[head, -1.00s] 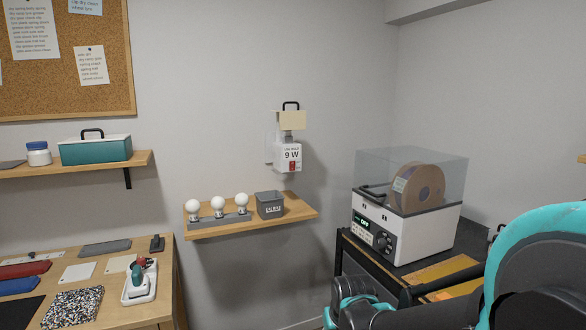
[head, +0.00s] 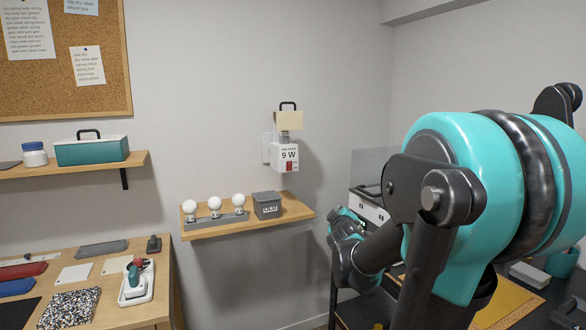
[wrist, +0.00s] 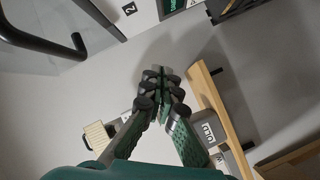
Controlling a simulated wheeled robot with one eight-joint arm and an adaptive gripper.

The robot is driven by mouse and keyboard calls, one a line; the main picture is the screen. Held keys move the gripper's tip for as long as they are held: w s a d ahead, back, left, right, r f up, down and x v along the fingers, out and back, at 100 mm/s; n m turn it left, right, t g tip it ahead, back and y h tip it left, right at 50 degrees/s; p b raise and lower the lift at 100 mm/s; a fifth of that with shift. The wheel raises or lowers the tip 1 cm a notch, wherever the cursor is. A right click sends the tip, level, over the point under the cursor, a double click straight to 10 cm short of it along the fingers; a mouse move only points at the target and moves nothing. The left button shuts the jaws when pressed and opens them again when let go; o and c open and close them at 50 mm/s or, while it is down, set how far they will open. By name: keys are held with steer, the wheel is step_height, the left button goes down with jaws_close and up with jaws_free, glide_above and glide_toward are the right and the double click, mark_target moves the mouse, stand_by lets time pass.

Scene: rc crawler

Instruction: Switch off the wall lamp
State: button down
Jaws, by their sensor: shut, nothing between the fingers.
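The wall lamp (head: 286,155) is a white box fixed to the wall, marked "9 W", with a red switch (head: 289,166) low on its front. A beige block (head: 289,120) with a black handle sits on top of it. In the wrist view the beige block (wrist: 98,134) shows at lower left; the switch cannot be made out there. My gripper (wrist: 161,72) is shut and empty, its fingertips together in front of the wall, apart from the lamp. In the head view my arm stands right of the lamp, and the fingertips cannot be clearly made out.
Below the lamp, a wooden shelf (head: 240,224) holds several white bulbs (head: 214,207) in a rack and a grey bin (head: 268,205) marked "OLD". The filament dryer (head: 369,208) on the right is mostly hidden by my arm. Wall around the lamp is clear.

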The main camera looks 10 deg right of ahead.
mark_target(290, 163)
steer(key=w+a+r+n+t+y, duration=0.3)
steer(key=w+a+r+n+y, duration=0.5)
steer(key=n, duration=0.5)
steer(key=shift+a+r+y, duration=0.4)
steer(key=shift+a+y, duration=0.1)
steer(key=shift+y, duration=0.1)
steer(key=x, duration=1.4)
steer(key=shift+r, duration=0.1)
